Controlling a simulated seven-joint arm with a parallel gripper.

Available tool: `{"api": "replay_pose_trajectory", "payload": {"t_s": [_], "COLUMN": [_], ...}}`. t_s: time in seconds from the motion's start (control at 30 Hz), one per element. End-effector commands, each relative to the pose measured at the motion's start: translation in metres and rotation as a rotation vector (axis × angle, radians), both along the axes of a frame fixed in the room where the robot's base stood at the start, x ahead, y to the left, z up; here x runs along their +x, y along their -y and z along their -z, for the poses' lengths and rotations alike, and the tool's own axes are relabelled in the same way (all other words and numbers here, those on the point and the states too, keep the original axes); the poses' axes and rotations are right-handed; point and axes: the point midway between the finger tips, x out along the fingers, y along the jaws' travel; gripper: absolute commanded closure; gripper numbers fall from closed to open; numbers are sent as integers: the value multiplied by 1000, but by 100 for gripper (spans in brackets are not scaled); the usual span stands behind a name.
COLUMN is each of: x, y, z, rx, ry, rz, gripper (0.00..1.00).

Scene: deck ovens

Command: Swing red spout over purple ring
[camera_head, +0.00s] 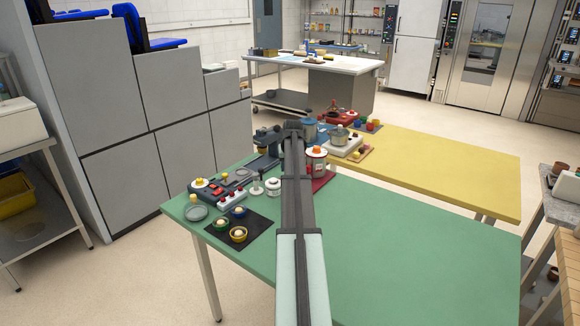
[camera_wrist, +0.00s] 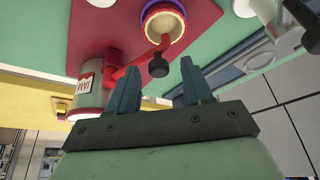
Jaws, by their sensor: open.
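In the wrist view a red spout (camera_wrist: 132,63) runs from the side of a grey canister with a red label (camera_wrist: 90,92). A black knob (camera_wrist: 158,67) hangs at its outer end. The purple ring (camera_wrist: 146,12) circles a cream-coloured bowl at the top. The spout's outer end overlaps the bowl's near rim in this view; I cannot tell its exact height above it. My gripper (camera_wrist: 160,70) is open, its two blue-grey fingers on either side of the knob, with no clear contact. In the head view the canister (camera_head: 316,164) shows beside my arm; spout and ring are hidden.
The canister stands on a red mat (camera_head: 322,184) on the green table (camera_head: 400,250). A yellow table (camera_head: 450,170) adjoins behind. The right part of the green table is clear.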

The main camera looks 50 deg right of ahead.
Motion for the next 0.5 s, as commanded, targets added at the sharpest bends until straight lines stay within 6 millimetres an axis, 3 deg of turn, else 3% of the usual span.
{"api": "replay_pose_trajectory", "payload": {"t_s": [0.23, 0.5], "x": [-7, -21], "y": [-7, -21], "z": [-23, -71], "rx": [-1, -1], "ry": [1, 1], "rz": [0, 0], "gripper": [50, 50]}}
